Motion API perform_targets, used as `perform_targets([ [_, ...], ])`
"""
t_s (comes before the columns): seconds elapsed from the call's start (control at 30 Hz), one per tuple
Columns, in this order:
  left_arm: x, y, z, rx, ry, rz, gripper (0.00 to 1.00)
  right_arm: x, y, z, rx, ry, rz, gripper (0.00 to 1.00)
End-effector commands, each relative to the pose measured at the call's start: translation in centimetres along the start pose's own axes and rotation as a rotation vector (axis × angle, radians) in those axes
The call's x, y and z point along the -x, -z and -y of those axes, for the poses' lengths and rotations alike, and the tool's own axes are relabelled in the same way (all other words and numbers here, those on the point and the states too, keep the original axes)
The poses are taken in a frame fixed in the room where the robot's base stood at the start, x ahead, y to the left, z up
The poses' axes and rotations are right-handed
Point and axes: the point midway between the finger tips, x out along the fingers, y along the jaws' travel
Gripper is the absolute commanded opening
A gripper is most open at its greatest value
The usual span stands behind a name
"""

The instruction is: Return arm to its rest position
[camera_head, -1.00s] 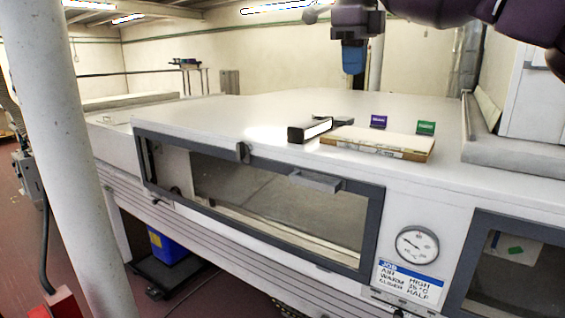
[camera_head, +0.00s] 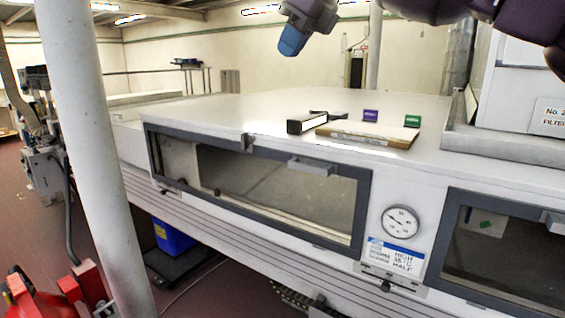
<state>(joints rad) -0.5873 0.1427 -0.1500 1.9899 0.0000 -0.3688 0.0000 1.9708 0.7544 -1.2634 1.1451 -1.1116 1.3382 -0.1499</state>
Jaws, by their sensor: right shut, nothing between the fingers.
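My right arm (camera_head: 430,8), purple and dark, comes in along the top right edge of the head view. Its right gripper (camera_head: 291,42), with a blue tip, hangs at the top middle, tilted down to the left. It is shut and empty, well above the white tunnel top (camera_head: 220,112) and apart from everything on it. My left gripper is not in view.
A black-and-white device (camera_head: 307,123), a flat board (camera_head: 368,134), a purple block (camera_head: 370,115) and a green block (camera_head: 412,120) sit on the tunnel top. A white post (camera_head: 85,150) stands at left. A white filter box (camera_head: 520,85) stands at right.

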Motion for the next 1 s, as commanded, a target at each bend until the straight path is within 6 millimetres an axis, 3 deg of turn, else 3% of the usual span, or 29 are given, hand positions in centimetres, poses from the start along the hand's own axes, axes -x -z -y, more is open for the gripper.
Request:
perform_targets([
  [0.03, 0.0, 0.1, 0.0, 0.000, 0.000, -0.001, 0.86, 0.0, -2.0, -2.4, 0.018, -0.051, 0.089, 0.00],
  [0.1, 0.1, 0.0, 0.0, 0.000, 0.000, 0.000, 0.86, -0.6, -4.1, -5.1, 0.016, -0.141, 0.209, 0.00],
  [0.2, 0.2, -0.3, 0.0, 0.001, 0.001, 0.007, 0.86, -1.9, -6.1, -8.5, -0.028, -0.294, 0.367, 0.00],
  [0.4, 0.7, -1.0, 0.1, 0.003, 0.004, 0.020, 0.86, -4.6, -7.5, -12.6, -0.249, -0.633, 0.634, 0.00],
  [0.53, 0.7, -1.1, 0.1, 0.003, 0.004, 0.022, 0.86, -5.9, -7.0, -13.0, -0.439, -0.811, 0.754, 0.00],
  [0.67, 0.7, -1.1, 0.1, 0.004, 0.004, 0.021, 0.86, -7.2, -5.8, -12.1, -0.645, -0.954, 0.847, 0.00],
  [0.87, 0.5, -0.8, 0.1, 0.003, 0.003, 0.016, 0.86, -9.7, -2.5, -9.4, -0.977, -1.122, 0.955, 0.00],
  [1.0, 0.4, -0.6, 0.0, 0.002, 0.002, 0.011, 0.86, -11.7, 0.6, -7.0, -1.215, -1.208, 1.011, 0.00],
])
